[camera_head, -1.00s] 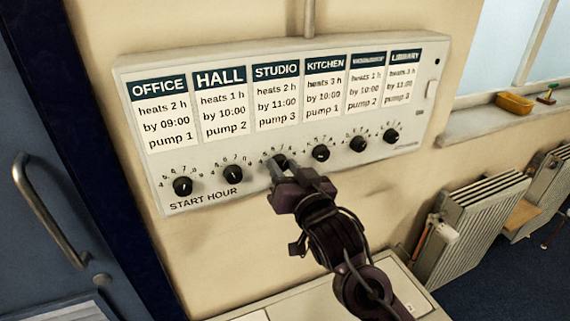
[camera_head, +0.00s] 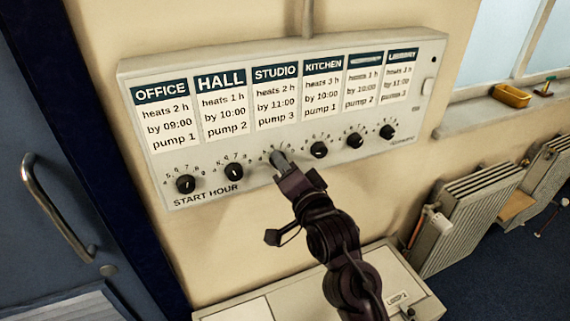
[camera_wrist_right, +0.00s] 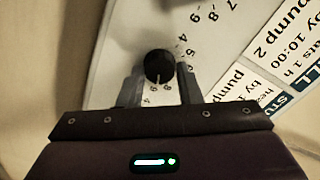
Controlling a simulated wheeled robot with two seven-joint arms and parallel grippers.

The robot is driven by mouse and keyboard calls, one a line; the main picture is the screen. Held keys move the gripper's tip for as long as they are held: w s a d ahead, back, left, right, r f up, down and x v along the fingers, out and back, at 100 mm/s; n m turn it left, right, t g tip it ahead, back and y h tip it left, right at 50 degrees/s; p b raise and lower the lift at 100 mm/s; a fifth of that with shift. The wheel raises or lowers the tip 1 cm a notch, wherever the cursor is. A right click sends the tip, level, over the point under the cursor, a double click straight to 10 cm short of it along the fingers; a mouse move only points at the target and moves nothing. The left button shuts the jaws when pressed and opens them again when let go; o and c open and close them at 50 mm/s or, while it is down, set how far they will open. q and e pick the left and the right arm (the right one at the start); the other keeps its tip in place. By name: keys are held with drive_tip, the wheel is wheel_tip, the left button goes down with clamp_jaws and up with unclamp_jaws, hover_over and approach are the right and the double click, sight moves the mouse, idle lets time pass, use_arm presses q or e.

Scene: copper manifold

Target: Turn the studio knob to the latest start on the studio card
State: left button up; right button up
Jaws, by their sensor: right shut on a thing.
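The studio card (camera_head: 276,103) on the white panel reads heats 2 h, by 11:00, pump 3. My right gripper (camera_head: 281,160) is at the studio knob, below this card, and hides the knob in the head view. In the right wrist view the black round studio knob (camera_wrist_right: 158,66) shows between the two grey fingers of my right gripper (camera_wrist_right: 160,80), which are shut on it. A pale pointer mark is on the knob's lower side in that view. Dial numbers show around it, partly hidden by the fingers; the number pointed at is unclear. My left gripper is out of view.
The office knob (camera_head: 186,184) and hall knob (camera_head: 233,172) are left of my gripper. The kitchen knob (camera_head: 319,149) is close on its right, with two more beyond. A cabinet (camera_head: 250,309) stands below, a radiator (camera_head: 462,222) at right, a blue door (camera_head: 50,130) at left.

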idle(0.3)
drive_tip(key=o, duration=0.9)
drive_tip(key=shift+o, duration=0.2)
drive_tip(key=b+v, duration=0.3)
drive_tip(key=v, duration=0.4)
drive_tip(key=shift+s+d, duration=0.15)
drive_tip(key=shift+s, duration=0.2)
